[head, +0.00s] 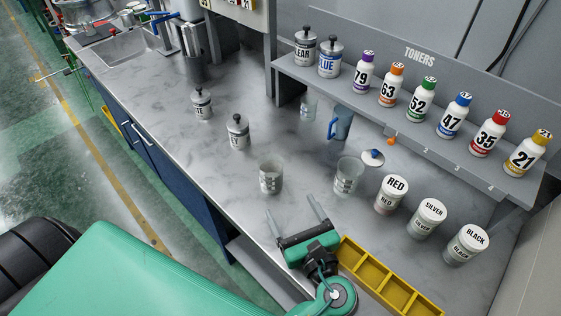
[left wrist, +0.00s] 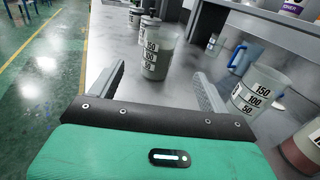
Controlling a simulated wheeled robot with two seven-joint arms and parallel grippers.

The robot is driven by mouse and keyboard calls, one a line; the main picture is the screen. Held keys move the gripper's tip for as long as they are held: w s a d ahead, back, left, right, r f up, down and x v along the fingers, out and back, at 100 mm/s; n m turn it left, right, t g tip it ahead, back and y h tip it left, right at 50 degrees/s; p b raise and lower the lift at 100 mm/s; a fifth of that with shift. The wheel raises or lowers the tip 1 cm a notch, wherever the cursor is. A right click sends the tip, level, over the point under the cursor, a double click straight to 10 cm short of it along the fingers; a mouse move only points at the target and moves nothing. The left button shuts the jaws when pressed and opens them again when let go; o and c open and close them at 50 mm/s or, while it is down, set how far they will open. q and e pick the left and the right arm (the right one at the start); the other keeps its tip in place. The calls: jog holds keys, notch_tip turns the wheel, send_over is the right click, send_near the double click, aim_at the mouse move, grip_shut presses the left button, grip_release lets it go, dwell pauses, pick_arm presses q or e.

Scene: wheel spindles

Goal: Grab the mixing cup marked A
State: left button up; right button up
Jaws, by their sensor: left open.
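Two clear graduated mixing cups stand upright on the grey counter. One cup (head: 271,174) is nearer the counter's left edge, and the other cup (head: 347,176) is to its right. No letter A is legible on either. My left gripper (head: 294,214) is open and empty, its fingers pointing toward the left cup and short of it. In the left wrist view that cup (left wrist: 155,52) with 150, 100, 50 marks stands ahead between the open fingers (left wrist: 158,82). The right cup (left wrist: 262,90) is outside the right finger. My right gripper is not in view.
RED (head: 391,196), SILVER (head: 427,219) and BLACK (head: 466,245) tubs stand at the right. A yellow tray (head: 385,280) lies beside my gripper. A blue-handled jug (head: 340,123) is behind. Toner bottles line the shelf (head: 420,110). Dark-lidded cans (head: 238,133) stand beyond.

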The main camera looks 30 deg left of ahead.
pick_arm(q)
jog(key=shift+w+a+r, duration=0.1)
jog(key=shift+w, duration=0.25)
jog(key=p, duration=0.1)
send_near(267, 161)
jog(key=shift+x, duration=0.8)
jog(key=shift+w+a+r, duration=0.15)
jog(key=shift+w+a, duration=0.1)
jog(key=shift+w, duration=0.05)
jog(key=shift+w+a, duration=0.1)
jog(key=p+x, duration=0.1)
jog(key=x, duration=0.3)
jog(key=shift+w+a+p, duration=0.15)
jog(key=shift+a+p, duration=0.05)
jog(key=shift+p, duration=0.2)
jog(key=shift+w+a, duration=0.2)
jog(key=shift+a, duration=0.05)
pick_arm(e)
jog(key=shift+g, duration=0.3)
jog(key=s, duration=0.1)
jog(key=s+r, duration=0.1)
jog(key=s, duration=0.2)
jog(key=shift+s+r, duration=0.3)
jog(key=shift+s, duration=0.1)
pick_arm(q)
jog(key=shift+c, duration=0.2)
